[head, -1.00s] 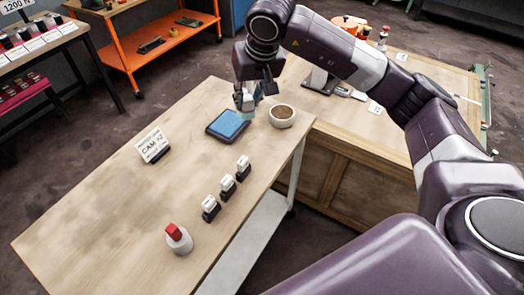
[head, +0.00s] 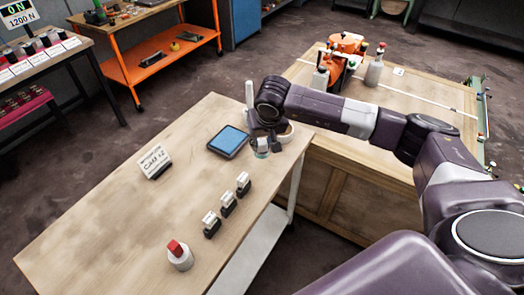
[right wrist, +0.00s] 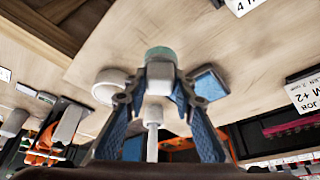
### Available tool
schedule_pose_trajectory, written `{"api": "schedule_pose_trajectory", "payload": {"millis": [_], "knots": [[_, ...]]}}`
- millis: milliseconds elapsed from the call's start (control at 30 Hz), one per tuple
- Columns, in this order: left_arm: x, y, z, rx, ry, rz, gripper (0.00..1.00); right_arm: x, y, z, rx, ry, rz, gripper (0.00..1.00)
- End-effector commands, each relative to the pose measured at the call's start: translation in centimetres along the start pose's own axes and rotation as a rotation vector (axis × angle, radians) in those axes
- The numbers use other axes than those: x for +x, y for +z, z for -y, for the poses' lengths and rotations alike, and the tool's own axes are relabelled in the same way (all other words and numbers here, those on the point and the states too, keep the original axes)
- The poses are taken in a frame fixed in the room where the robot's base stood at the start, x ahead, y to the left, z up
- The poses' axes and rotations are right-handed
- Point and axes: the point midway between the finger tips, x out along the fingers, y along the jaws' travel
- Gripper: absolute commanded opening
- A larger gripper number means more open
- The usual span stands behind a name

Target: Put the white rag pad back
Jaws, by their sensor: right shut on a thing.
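My right gripper (head: 262,148) is low over the far right end of the wooden table, and its arm hides part of what is there. In the right wrist view its two blue-lined fingers (right wrist: 158,88) close on a small white block with a teal-grey rounded end (right wrist: 160,54). This looks like the white rag pad, though its fabric is too small to make out. Whether it touches the table I cannot tell. My left gripper is out of view.
A blue-topped tray (head: 228,141) lies left of the gripper. A white bowl (right wrist: 110,84) is close beside it. Several items stand nearer: a card sign (head: 154,161), black-and-white blocks (head: 227,204) and a red-topped cylinder (head: 180,256). A white upright rod (head: 249,97) shows behind the gripper.

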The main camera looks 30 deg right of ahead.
Motion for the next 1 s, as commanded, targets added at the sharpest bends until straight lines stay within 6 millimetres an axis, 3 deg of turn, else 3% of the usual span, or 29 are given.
{"api": "schedule_pose_trajectory", "payload": {"millis": [167,433,767,800,933,1000], "knots": [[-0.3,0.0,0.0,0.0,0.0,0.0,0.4,1.1,0.4,0.0,0.0,0.001,0.001,0.05],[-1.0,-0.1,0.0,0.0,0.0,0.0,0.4,4.4,1.9,0.0,0.0,0.001,0.001,0.05],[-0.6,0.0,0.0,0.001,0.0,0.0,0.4,4.8,2.0,0.0,0.0,0.0,-0.001,0.05],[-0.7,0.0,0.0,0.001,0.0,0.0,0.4,4.8,1.9,0.0,0.0,0.0,-0.001,0.26],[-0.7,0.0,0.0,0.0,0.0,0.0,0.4,4.7,1.9,0.0,0.0,0.0,-0.001,0.41],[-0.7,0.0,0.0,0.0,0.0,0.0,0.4,4.7,1.9,0.0,0.0,0.0,-0.001,0.42]]}}
